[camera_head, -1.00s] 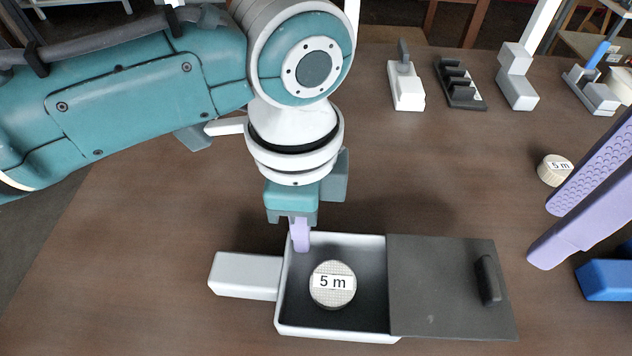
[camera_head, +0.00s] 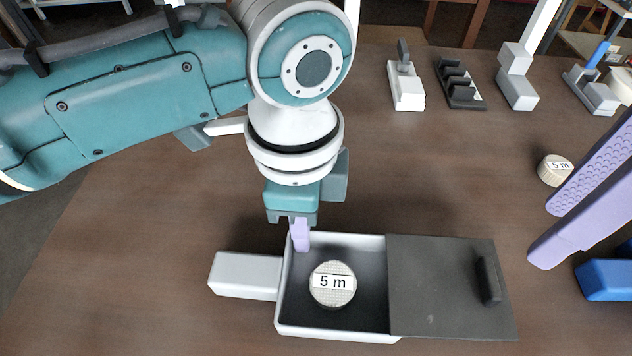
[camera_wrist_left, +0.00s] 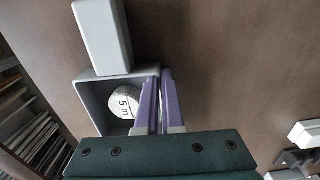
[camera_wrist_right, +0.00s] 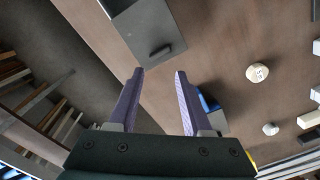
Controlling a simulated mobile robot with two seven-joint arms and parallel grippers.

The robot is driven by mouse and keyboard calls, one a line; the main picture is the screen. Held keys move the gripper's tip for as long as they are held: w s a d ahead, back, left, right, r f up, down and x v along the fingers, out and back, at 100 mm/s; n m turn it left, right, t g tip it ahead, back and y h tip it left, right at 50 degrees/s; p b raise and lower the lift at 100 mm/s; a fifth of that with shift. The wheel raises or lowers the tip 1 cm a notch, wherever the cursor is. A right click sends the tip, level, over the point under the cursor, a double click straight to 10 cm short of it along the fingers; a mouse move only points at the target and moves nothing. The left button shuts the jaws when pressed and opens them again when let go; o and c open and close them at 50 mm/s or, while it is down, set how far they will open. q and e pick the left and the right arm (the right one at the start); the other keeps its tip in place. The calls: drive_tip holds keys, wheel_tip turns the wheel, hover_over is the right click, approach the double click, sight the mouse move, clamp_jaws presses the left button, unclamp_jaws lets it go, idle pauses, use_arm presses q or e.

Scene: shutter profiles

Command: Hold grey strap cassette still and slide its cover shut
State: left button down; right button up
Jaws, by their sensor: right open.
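The grey strap cassette (camera_head: 340,332) is an open-topped tray near the front of the table. A block-shaped grip (camera_head: 246,276) sticks out of its left side. A round strap coil marked "5 m" (camera_head: 332,284) lies inside. The dark cover (camera_head: 440,290) extends to the right, leaving the coil's compartment open; its black handle (camera_head: 488,280) is near the far end. My left gripper (camera_head: 300,236) is closed on the tray's back wall; the narrow-set fingers show in the left wrist view (camera_wrist_left: 159,82). My right gripper (camera_head: 543,235) is open and empty, right of the cover; the right wrist view also shows it (camera_wrist_right: 160,73).
A blue object (camera_head: 606,280) lies at the right edge, close to my right gripper. Another "5 m" coil (camera_head: 555,170) lies behind it. A white holder (camera_head: 406,90), a black stepped block (camera_head: 460,85) and a light grey block (camera_head: 516,85) stand at the back. The table between is clear.

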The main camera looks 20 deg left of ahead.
sight(490, 276)
drive_tip(key=m, duration=0.2)
drive_tip(key=f+m, duration=0.1)
drive_tip(key=m, duration=0.1)
drive_tip(key=shift+a+m, duration=0.1)
drive_tip(key=shift+m, duration=0.3)
drive_tip(key=shift+c, duration=0.4)
drive_tip(key=m, duration=0.5)
drive_tip(key=shift+f+m, duration=0.4)
drive_tip(key=shift+f, duration=4)
drive_tip(key=shift+c, duration=0.2)
clamp_jaws()
